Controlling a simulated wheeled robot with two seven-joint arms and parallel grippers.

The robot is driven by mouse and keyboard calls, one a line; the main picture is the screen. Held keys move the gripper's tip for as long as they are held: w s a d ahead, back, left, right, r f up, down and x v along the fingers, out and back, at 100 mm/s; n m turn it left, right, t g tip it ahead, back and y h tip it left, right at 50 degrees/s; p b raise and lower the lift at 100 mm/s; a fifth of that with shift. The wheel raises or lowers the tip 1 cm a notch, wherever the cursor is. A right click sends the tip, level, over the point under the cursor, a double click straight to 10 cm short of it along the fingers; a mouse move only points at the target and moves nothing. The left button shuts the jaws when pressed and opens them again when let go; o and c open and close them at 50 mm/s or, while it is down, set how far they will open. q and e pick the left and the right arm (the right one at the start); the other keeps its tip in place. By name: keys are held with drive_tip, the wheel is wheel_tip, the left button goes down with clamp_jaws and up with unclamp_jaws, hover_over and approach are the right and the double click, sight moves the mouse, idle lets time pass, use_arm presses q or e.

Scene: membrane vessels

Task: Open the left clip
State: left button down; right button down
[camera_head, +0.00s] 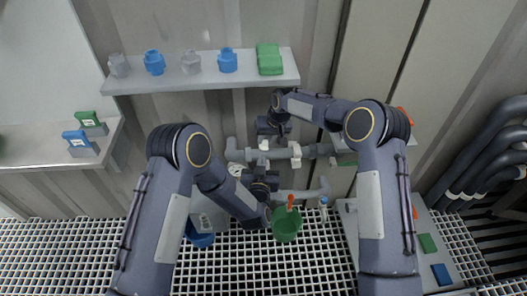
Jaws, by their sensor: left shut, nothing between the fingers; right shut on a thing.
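A grey membrane vessel (280,154) lies level against the back wall, with pipe ends at both sides. A white clip (264,145) is at its left part, and another white clip (296,155) is at its right part. My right gripper (267,135) reaches down to the left clip from above and is shut on what looks like that clip; the fingers are small and dark here. My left gripper (264,183) is shut and empty below the vessel, apart from the clips. My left forearm hides part of the lower pipe. Whether the left clip is open is too small to tell.
A shelf (200,84) above holds blue and grey fittings and a green box (269,60). A green bucket (286,226) with an orange-handled tool stands below on the grating. A blue container (200,238) is partly behind my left arm. A side table (420,220) stands at right.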

sight(264, 145)
use_arm(q)
drive_tip(key=shift+w+d+f, duration=0.15)
drive_tip(key=shift+w+d, duration=0.05)
drive_tip(key=shift+w, duration=1)
drive_tip(key=shift+w+d+f, duration=0.1)
drive_tip(key=shift+w+d, duration=0.05)
drive_tip(key=shift+w, duration=1.05)
use_arm(e)
drive_tip(key=shift+f, duration=0.3)
